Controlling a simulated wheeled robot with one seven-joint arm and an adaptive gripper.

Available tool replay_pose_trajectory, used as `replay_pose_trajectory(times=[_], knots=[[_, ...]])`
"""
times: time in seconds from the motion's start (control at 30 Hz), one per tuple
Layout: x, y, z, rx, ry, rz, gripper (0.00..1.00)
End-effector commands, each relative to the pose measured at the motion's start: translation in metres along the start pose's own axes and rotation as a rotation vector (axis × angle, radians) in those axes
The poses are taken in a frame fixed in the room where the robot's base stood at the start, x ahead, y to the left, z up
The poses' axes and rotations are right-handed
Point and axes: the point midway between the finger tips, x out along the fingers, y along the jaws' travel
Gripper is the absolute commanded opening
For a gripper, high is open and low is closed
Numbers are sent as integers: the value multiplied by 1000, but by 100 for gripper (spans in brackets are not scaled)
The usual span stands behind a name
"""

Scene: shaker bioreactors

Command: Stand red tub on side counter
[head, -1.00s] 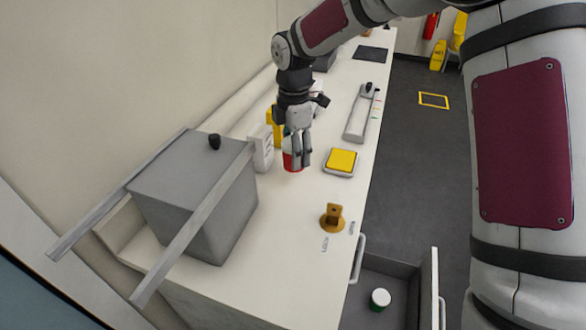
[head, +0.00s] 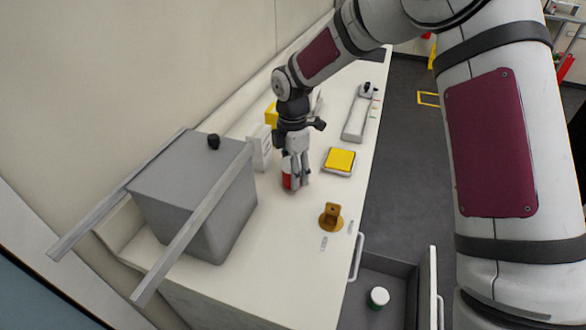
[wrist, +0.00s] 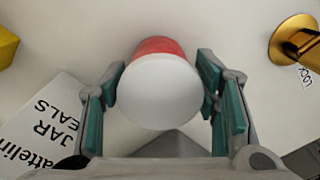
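The red tub (head: 287,180) with a white lid is at the white counter (head: 270,235), upright between my gripper's fingers. My gripper (head: 297,183) points down, and its fingers partly hide the tub in the head view. In the wrist view the tub's white lid (wrist: 160,92) fills the space between the teal finger pads, which appear to press its two sides. My gripper (wrist: 160,95) is shut on it. The tub's base is at or very near the counter top; I cannot tell whether it touches.
A large grey box (head: 190,195) with rails stands left. A white carton (head: 259,148), a yellow-topped pad (head: 340,160) and a brass holder (head: 331,216) surround the tub. An open drawer (head: 405,268) at the front holds a green tub with a white lid (head: 378,297). Counter between tub and grey box is clear.

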Motion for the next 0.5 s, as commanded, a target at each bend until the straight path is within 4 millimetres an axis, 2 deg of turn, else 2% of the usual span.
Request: replay_pose_trajectory(times=[0.33, 0.5], knots=[[-1, 0, 0, 0, 0, 0, 69], [-15, 1, 1, 1, -1, 4, 69]])
